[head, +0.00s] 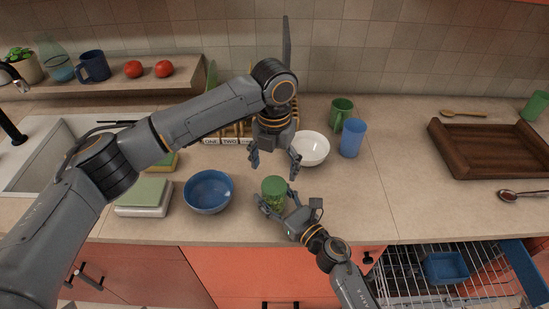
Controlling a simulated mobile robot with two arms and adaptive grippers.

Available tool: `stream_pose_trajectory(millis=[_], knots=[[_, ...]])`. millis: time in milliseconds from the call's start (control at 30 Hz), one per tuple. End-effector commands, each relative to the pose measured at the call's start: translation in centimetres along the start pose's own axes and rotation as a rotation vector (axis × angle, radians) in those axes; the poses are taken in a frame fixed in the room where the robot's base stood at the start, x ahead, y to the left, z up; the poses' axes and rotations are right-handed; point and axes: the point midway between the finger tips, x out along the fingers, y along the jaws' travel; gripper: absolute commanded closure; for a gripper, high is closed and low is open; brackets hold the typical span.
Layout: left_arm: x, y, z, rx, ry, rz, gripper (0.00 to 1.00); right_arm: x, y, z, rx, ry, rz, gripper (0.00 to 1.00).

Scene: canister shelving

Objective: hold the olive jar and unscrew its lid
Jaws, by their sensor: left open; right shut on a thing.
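The olive jar (273,201) stands upright near the counter's front edge and looks green, with its green lid (274,185) on top. My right gripper (277,206) is shut on the jar from the front, low on its body. My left gripper (274,162) is open and empty, pointing down above and just behind the jar. Its fingers are spread and appear apart from the lid.
A blue bowl (208,191) stands left of the jar. A white bowl (313,149), a blue cup (352,138) and a green mug (341,112) stand behind right. A wooden tray (485,172) lies far right. Below right, a dishwasher rack (400,284) is pulled out.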

Motion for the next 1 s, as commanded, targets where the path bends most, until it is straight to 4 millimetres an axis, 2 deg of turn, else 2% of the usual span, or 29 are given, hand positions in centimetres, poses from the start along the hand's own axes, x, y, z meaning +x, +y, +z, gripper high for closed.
stream_pose_trajectory(millis=[200,333,500,733,767,1000], knots=[[3.6,0.0,-0.1,-0.002,0.001,0.001,0.23,-0.1,0.0,-0.2,0.000,0.004,0.000,1.00],[5.1,0.1,0.1,-0.003,-0.001,0.001,0.23,-0.1,0.0,-0.2,0.000,0.004,0.000,1.00],[6.0,0.0,0.1,-0.002,-0.002,0.001,0.23,-0.1,0.0,-0.2,0.000,0.004,0.000,1.00],[6.1,0.0,0.1,-0.002,-0.003,0.001,0.23,-0.1,0.0,-0.2,0.000,0.005,0.000,1.00],[6.0,0.0,0.1,-0.002,-0.003,0.001,0.25,-0.1,0.0,-0.2,0.000,0.005,0.000,1.00],[6.0,0.0,0.1,-0.003,-0.004,0.001,0.74,-0.1,0.0,-0.3,0.000,0.005,0.000,1.00]])
